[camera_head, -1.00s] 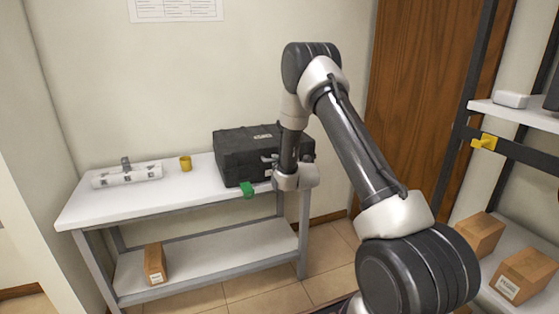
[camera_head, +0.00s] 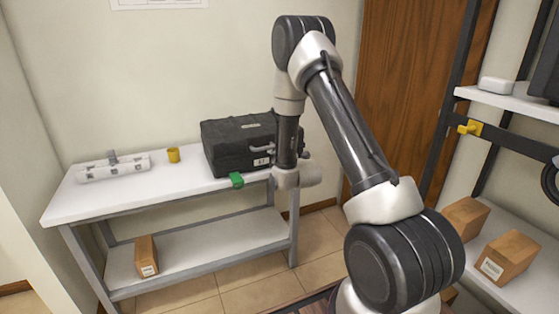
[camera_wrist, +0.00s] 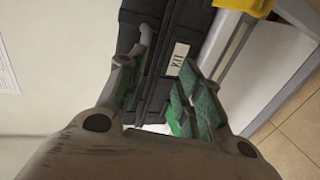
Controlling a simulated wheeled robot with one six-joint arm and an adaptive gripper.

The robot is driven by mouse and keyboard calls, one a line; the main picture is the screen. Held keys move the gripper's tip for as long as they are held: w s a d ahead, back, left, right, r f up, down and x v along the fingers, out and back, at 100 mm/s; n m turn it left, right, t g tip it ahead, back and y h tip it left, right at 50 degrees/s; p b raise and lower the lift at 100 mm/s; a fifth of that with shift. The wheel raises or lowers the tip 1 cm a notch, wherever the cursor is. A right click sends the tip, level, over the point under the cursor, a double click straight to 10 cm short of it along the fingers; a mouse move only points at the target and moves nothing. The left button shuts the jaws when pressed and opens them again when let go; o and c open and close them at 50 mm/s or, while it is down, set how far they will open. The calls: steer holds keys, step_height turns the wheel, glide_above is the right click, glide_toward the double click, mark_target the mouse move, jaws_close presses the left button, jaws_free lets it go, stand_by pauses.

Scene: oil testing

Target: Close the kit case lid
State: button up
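The black kit case (camera_head: 235,142) stands on the right part of the white table in the head view, and its lid looks down on the body. In the wrist view the dark case front (camera_wrist: 160,75) shows, with a white label and a grey handle-like bar. My gripper (camera_wrist: 160,90) is open in the wrist view, its green-padded fingers apart in front of the case front, with nothing seen held between them. In the head view my wrist hides part of the case's right end; whether the fingers touch the case cannot be told.
A green block (camera_head: 236,180) sits at the table's (camera_head: 120,198) front edge by the case. A yellow cup (camera_head: 173,155) and a white rack (camera_head: 113,167) stand left of it. A box (camera_head: 146,256) is on the lower shelf. A shelving unit (camera_head: 520,106) stands at right.

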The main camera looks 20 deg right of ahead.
steer(key=shift+a+r+v, duration=0.1)
steer(key=shift+v, duration=1.1)
steer(key=shift+a+r+v, duration=0.1)
steer(key=shift+r+v, duration=0.05)
steer(key=shift+v, duration=1.05)
steer(key=shift+w, duration=0.15)
